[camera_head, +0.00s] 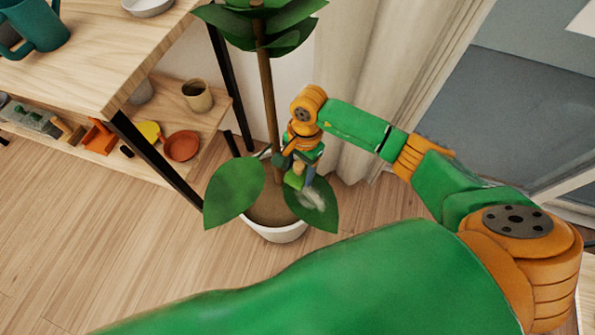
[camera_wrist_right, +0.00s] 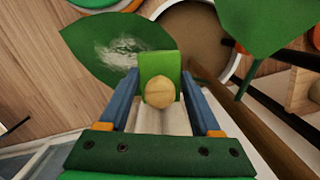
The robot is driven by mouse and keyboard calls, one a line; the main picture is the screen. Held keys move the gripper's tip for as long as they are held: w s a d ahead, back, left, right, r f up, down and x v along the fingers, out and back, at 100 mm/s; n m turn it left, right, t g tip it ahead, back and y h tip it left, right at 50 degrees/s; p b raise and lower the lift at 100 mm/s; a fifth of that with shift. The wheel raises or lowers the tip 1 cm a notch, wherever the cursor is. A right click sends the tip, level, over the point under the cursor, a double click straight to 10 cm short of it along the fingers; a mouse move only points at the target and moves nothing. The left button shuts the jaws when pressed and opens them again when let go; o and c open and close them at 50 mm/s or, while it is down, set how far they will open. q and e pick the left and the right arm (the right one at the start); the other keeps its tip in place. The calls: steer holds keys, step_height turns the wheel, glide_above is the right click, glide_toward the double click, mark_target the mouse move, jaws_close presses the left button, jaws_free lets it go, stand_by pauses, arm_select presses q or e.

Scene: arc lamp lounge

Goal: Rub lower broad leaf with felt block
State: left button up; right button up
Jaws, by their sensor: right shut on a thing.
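The lower broad leaf with a pale, dusty patch (camera_head: 322,212) spreads over the right side of the potted plant. In the right wrist view the leaf (camera_wrist_right: 85,45) lies beyond the fingertips, its patch left of the block. My right gripper (camera_head: 300,168) is above this leaf, close to the stem. In the wrist view its blue fingers (camera_wrist_right: 160,100) are shut on the round tan knob of the green felt block (camera_wrist_right: 160,62). The block overlaps the leaf's edge in view; I cannot tell whether they touch. My left gripper is not in view.
A second broad leaf (camera_head: 236,188) hangs left of the stem (camera_head: 268,95). The white pot (camera_head: 275,234) stands on the wood floor. A wooden shelf unit (camera_head: 85,70) with cups and dishes is at left. A curtain (camera_head: 375,70) hangs behind.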

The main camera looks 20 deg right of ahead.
mark_target(298, 165)
steer(key=shift+r+p, duration=1.5)
steer(key=shift+r, duration=1.05)
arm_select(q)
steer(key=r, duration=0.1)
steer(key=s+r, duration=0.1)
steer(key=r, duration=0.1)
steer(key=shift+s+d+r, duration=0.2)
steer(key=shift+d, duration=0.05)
